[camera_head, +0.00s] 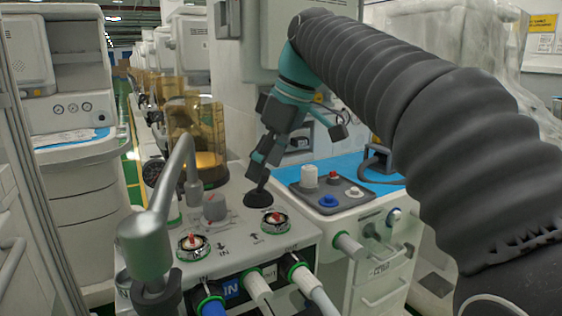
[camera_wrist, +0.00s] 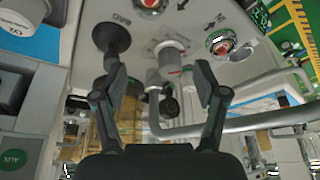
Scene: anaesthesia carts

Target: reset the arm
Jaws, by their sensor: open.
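My gripper (camera_wrist: 160,82) is open, its two dark fingers apart with nothing held between them. In the head view my gripper (camera_head: 264,150) is low over the top of the anaesthesia cart (camera_head: 235,235), at the end of my bent arm. One finger appears close to the black bag port (camera_head: 258,198), which also shows beside the left fingertip in the wrist view (camera_wrist: 111,38). I cannot tell if they touch. A grey fitting (camera_wrist: 170,55) shows between the fingers, farther off.
A grey bent pipe (camera_head: 160,205) rises at the cart's front left. An amber canister (camera_head: 205,140) stands behind. Two red-centred gauges (camera_head: 193,242) sit on top. A grey tray with knobs (camera_head: 329,190) lies on the right. Another cart (camera_head: 75,150) stands left.

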